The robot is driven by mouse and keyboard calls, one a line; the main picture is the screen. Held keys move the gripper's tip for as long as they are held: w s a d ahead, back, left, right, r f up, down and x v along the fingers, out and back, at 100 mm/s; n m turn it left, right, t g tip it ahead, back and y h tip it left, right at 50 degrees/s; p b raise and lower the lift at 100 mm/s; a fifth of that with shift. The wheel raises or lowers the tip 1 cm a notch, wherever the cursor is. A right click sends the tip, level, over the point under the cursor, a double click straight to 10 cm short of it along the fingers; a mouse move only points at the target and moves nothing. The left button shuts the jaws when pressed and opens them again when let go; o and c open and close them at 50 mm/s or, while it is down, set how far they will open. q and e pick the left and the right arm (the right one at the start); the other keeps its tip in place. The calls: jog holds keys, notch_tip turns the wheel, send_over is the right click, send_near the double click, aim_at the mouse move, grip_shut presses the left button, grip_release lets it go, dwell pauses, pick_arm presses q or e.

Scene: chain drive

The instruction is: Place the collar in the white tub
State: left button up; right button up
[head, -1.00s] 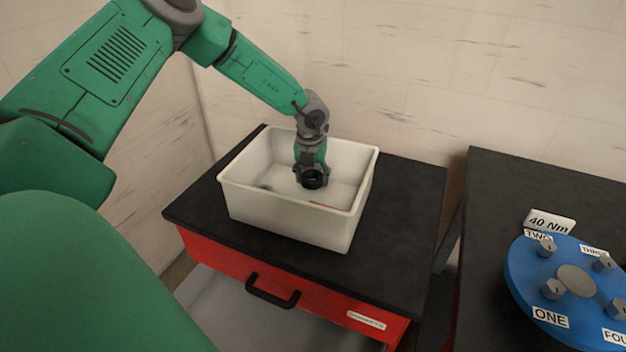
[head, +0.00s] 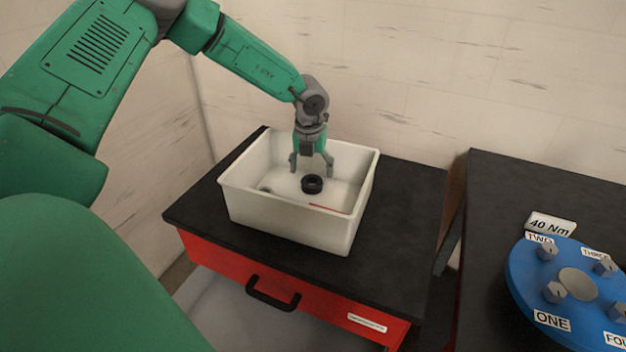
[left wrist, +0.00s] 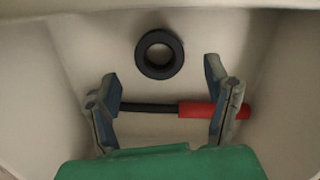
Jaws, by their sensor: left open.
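The collar is a black ring (head: 312,184) lying on the floor of the white tub (head: 290,230). It also shows in the left wrist view (left wrist: 159,54), with its hole facing the camera and clear space around it. My left gripper (head: 311,170) points down into the tub, open and empty, just above the collar. In the left wrist view its two fingers (left wrist: 165,90) are spread apart and the collar lies beyond the tips, held by neither. My right gripper is not in view.
A tool with a red handle (left wrist: 210,110) and dark shaft also lies in the tub. The tub stands on a black-topped cabinet with a red drawer (head: 300,300). On the right, another black table holds a blue disc (head: 545,285) with bolts and a 40 Nm label (head: 550,224).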

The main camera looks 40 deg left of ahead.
pick_arm(q)
notch_tip(320, 180, up, 7)
jog(key=shift+s+d, duration=0.35)
jog(key=shift+s, duration=0.05)
jog(key=shift+a, duration=0.1)
jog(key=shift+r, duration=0.1)
